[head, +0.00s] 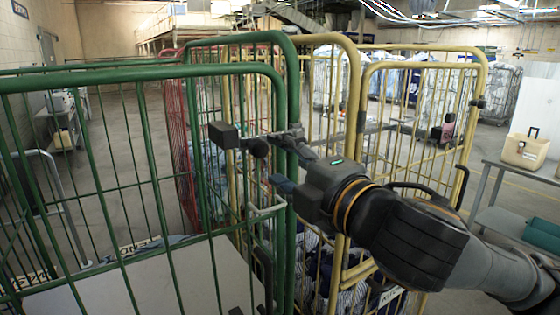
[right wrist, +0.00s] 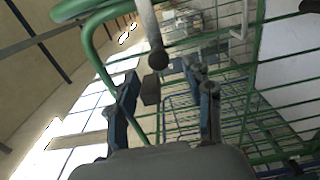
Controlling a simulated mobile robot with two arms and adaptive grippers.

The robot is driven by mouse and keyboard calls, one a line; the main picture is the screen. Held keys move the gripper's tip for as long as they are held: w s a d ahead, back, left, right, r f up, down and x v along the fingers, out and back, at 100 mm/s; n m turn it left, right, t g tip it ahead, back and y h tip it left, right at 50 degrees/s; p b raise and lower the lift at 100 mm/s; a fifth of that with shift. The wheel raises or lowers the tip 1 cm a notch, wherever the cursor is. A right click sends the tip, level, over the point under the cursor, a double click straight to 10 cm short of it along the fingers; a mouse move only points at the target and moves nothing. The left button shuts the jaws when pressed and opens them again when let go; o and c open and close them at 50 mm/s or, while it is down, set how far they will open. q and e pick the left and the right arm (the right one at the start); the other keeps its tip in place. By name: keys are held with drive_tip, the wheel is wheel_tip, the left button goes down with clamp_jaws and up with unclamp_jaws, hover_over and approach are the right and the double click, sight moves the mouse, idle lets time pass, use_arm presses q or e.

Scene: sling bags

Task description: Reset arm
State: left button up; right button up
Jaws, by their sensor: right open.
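My right gripper (head: 280,162) reaches in from the right in the head view, at the upper corner post of a green wire cage trolley (head: 160,72). Its two fingers are apart with nothing visibly held between them. The right wrist view also shows the right gripper (right wrist: 168,85) with spread blue-black fingers. A dark block (head: 223,135) and a round dark knob show beyond the fingers. The knob (right wrist: 158,60) also appears in the wrist view, on a pale rod. Whether the fingers touch the green frame cannot be told. My left gripper is not in view.
Yellow cages (head: 420,58) and a red cage (head: 180,110) stand close behind and beside the green one. Striped bags lie low in a yellow cage. A grey table (head: 510,175) with a tan box (head: 525,150) is at right. Open floor lies beyond the cages.

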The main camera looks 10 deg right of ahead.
drive_tip(key=s+d+f+m+g+h, duration=0.15)
drive_tip(key=f+m, duration=0.25)
drive_tip(key=f, duration=0.6)
drive_tip(key=s+f+m+g+h, duration=0.1)
drive_tip(key=f+m+g, duration=0.25)
drive_tip(key=f, duration=0.75)
drive_tip(key=s+d+f+m+g+h, duration=0.1)
drive_tip(key=f+m, duration=0.4)
drive_tip(key=f, duration=0.5)
drive_tip(key=s+d+f+m+g+h, duration=0.1)
drive_tip(key=s+d+f+m+g, duration=0.3)
drive_tip(key=s+f, duration=0.6)
drive_tip(key=s+d+f+m+g+h, duration=0.1)
drive_tip(key=s+d+f+m+g, duration=0.25)
drive_tip(key=s+f, duration=0.65)
wheel_tip(320, 180, down, 28)
drive_tip(key=s+g+b, duration=0.1)
drive_tip(key=s, duration=0.1)
drive_tip(key=s+d+f+g+b, duration=0.1)
drive_tip(key=s+d+f, duration=0.2)
drive_tip(key=s+f, duration=1.3)
drive_tip(key=shift+s+f+h+b, duration=0.15)
drive_tip(key=shift+f+h+b, duration=0.2)
drive_tip(key=shift+f, duration=0.15)
